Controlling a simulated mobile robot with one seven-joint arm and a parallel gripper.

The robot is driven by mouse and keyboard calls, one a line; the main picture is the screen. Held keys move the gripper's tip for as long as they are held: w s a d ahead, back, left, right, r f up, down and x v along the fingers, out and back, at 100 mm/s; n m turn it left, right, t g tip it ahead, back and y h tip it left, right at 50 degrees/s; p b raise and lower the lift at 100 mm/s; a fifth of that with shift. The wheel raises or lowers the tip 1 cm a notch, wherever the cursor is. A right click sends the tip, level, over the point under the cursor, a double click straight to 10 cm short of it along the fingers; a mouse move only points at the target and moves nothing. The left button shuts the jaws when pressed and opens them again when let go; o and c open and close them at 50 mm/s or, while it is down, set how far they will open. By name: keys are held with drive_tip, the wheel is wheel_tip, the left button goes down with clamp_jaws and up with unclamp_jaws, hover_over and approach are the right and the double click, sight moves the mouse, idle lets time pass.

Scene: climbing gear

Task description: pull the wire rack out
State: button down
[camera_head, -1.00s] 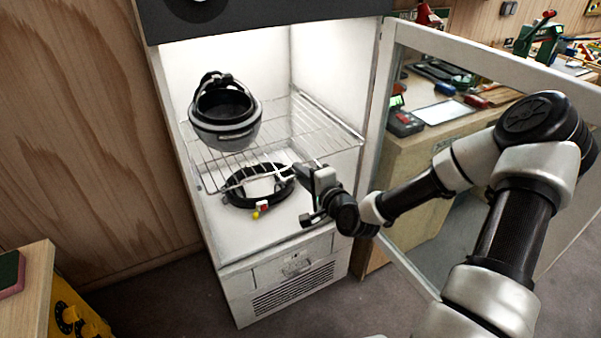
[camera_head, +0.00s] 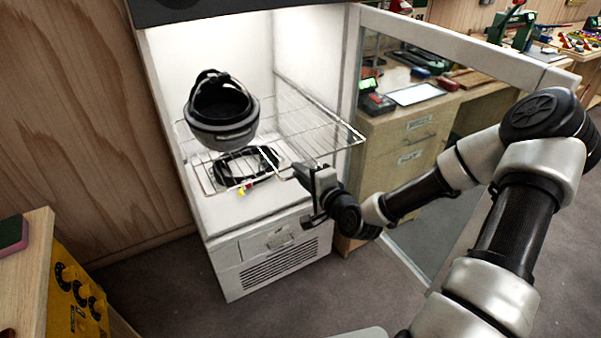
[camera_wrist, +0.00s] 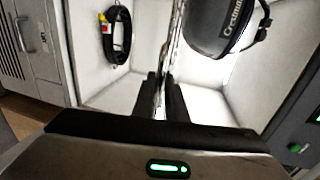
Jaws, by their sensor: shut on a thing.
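The wire rack (camera_head: 300,120) is a silver grid that juts out of the front of an open white cabinet (camera_head: 180,130). A dark grey helmet-like thing with a black strap (camera_head: 221,112) rests on it. My gripper (camera_head: 308,177) is at the rack's front edge, shut on its front wire. In the wrist view the two dark fingers (camera_wrist: 167,92) close around the rack, seen edge-on, with the helmet (camera_wrist: 217,25) to its right. The part of the wire between the fingers is hidden.
A black looped strap or harness (camera_head: 245,165) with red and yellow parts lies on the cabinet floor below the rack. The glazed door (camera_head: 455,48) stands open at the right, beside my arm. A wooden bench with a yellow panel (camera_head: 75,290) is at lower left.

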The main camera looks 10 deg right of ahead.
drive_tip(key=shift+s+f, duration=0.15)
drive_tip(key=shift+f, duration=0.25)
drive_tip(key=c, duration=1.9)
unclamp_jaws()
drive_tip(key=shift+r, duration=0.1)
drive_tip(key=shift+r, duration=0.1)
drive_tip(key=p+v, duration=1)
drive_tip(key=v, duration=0.7)
drive_tip(key=shift+d, duration=0.1)
